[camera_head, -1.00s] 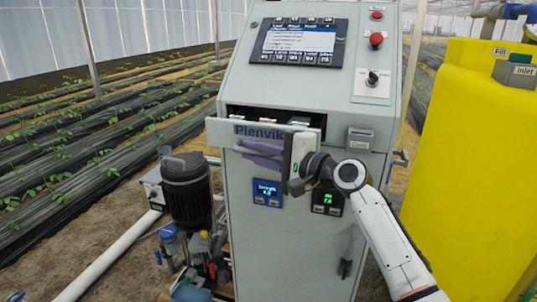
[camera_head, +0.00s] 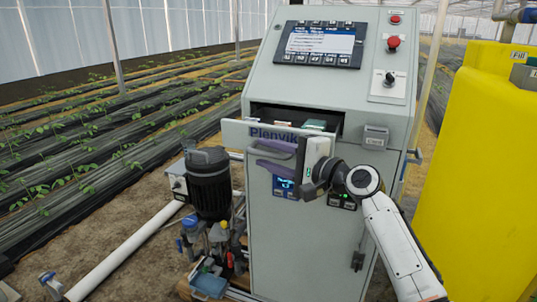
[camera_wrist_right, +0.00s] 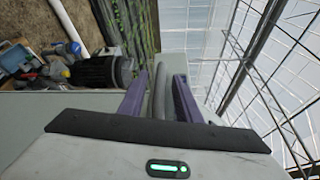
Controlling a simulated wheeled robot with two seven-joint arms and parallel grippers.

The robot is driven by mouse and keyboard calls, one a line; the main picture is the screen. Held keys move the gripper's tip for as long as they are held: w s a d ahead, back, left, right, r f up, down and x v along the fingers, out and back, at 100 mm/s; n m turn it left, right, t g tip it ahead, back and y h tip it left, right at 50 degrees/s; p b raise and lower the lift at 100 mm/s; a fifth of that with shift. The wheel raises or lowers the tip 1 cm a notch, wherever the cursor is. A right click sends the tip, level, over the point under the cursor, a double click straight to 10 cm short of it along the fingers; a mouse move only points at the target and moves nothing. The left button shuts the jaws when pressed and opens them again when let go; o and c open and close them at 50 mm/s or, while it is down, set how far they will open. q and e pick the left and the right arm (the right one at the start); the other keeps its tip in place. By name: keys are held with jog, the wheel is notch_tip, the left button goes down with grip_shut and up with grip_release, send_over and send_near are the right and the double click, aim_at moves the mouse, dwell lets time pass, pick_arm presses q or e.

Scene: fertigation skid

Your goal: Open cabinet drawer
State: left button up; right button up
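The grey cabinet's drawer (camera_head: 240,133) stands partly open near the top, its front tilted in the picture and marked "Plenvik". Several items show inside through the gap. My right gripper (camera_head: 266,152) is at the drawer front, its purple fingers on either side of the handle. In the right wrist view the grey handle bar (camera_wrist_right: 159,92) lies between the two purple fingers (camera_wrist_right: 158,98). My left gripper is in neither view.
The cabinet (camera_head: 305,235) has a screen (camera_head: 320,44) and a red button (camera_head: 393,42) above the drawer. A dark pump (camera_head: 208,182) and pipework stand at its left. A yellow tank (camera_head: 480,170) stands close on the right.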

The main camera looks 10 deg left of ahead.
jog(key=shift+d, duration=0.1)
jog(key=shift+s+d, duration=0.2)
jog(key=shift+d, duration=0.05)
jog(key=v, duration=0.9)
jog(key=shift+s+d, duration=0.15)
jog(key=shift+d, duration=0.05)
jog(key=s+d+f+n+h, duration=0.1)
jog(key=s+d+f+h, duration=0.2)
jog(key=f, duration=0.7)
jog(key=s+d+f+n+t+h, duration=0.15)
jog(key=s+d+f, duration=0.25)
jog(key=f, duration=0.7)
jog(key=s+d+f+n+g+h, duration=0.1)
jog(key=s+d+f+h, duration=0.25)
jog(key=f, duration=0.65)
jog(key=s+d+f+n+h, duration=0.1)
jog(key=s+f, duration=0.3)
jog(key=s, duration=0.4)
jog(key=s+d+f+n+g+h, duration=0.1)
jog(key=s+d+f+n, duration=0.3)
jog(key=s, duration=0.4)
jog(key=s+d+f+n+h, duration=0.1)
jog(key=s+d+f+n, duration=0.1)
jog(key=s+f, duration=0.4)
jog(key=shift+s+d+h, duration=0.3)
jog(key=shift+s+d, duration=0.3)
jog(key=shift+s, duration=0.45)
